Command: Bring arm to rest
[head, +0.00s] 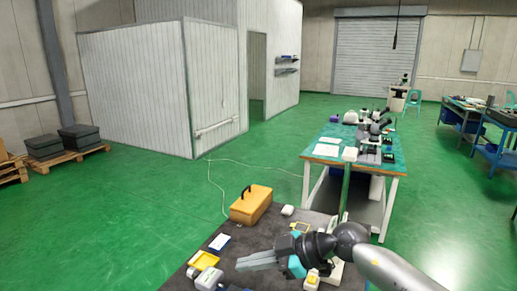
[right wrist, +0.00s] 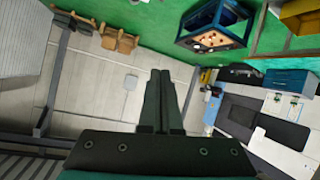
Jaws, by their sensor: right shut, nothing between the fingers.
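My right gripper (head: 262,261) reaches in from the lower right in the head view. It points left, above the dark-topped table (head: 240,243) in front of me. Its fingers lie together with nothing between them. In the right wrist view the two dark fingers (right wrist: 160,100) also show closed and empty, against a far wall and floor seen at a steep tilt. My left gripper shows in neither view.
A yellow case (head: 251,205) with a handle stands at the table's back. Yellow and white trays (head: 205,261) lie left of the gripper. A workbench (head: 345,143) with microscopes stands behind to the right. Green floor (head: 130,210) at left is free.

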